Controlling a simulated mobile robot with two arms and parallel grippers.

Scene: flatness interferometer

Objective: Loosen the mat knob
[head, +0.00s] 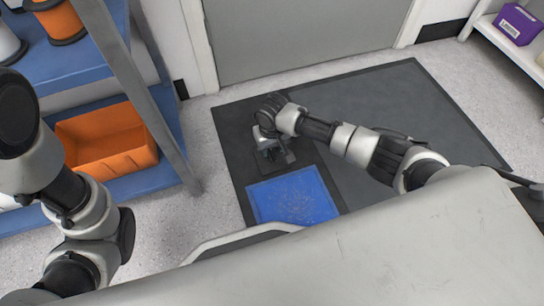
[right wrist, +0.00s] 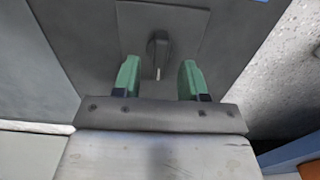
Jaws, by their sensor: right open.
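The mat knob (right wrist: 158,48) is a dark knob with a pale mark on a square grey plate (right wrist: 188,20) in the right wrist view. In the head view it is hidden by my right gripper and wrist. My right gripper (head: 275,155) is over the dark mat (head: 385,100), beside the blue panel. In the right wrist view, its green-tipped fingers (right wrist: 159,80) are open and empty. The knob shows in the gap between them, beyond the tips; I see no contact. My left arm shows at the left of the head view, but its gripper is not in view.
A blue panel (head: 292,196) with brown specks lies in the mat. A blue shelf rack (head: 160,172) with an orange bin (head: 106,139) and spools stands at left. A grey door (head: 300,35) is behind the mat. A purple box (head: 517,24) sits on a white shelf at right.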

